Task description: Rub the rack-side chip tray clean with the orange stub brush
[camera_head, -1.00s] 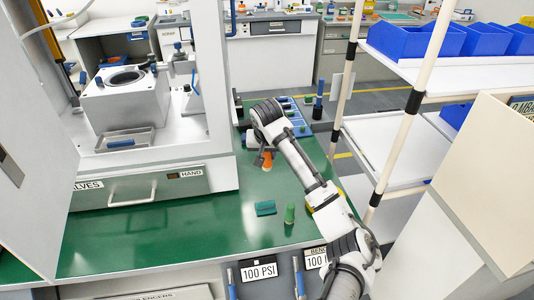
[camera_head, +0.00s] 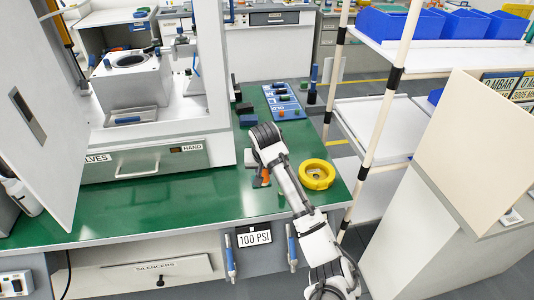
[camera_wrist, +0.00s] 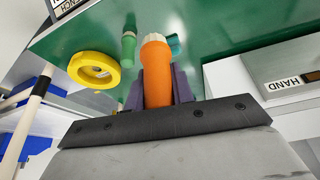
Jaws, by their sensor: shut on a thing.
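The orange stub brush (camera_wrist: 157,78) is held between the two dark fingers of my gripper (camera_wrist: 159,88), its pale bristle end pointing away from the palm. In the head view a bit of the orange brush (camera_head: 265,176) shows beside my gripper (camera_head: 258,172), over the green bench top. A yellow round tray (camera_head: 331,181) lies on the bench at the rack side, right of my gripper and apart from it. It also shows in the wrist view (camera_wrist: 75,68), left of the brush, with a pale brownish patch inside. I cannot tell whether the brush touches the bench.
A green stub brush (camera_wrist: 128,48) stands close left of the held brush in the wrist view. The press (camera_head: 160,150) stands left of my arm, with a metal tray (camera_head: 108,122) inside. The white rack (camera_head: 380,125) rises at the right. The front left bench is clear.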

